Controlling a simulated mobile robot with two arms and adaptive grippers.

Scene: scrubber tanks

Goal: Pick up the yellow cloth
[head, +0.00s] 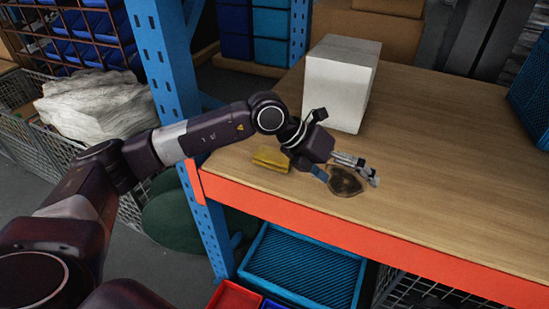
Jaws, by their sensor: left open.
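The yellow cloth (271,158) lies on the wooden tabletop near its left front corner, partly hidden on its right side by my left gripper's wrist. My left gripper (350,180) is open and empty, to the right of the cloth and apart from it. I cannot tell whether the fingers touch the table. My right gripper is not in view.
A white box (338,85) stands on the workbench (450,140) behind the gripper. A blue perforated upright (165,75) rises at the bench's left end.

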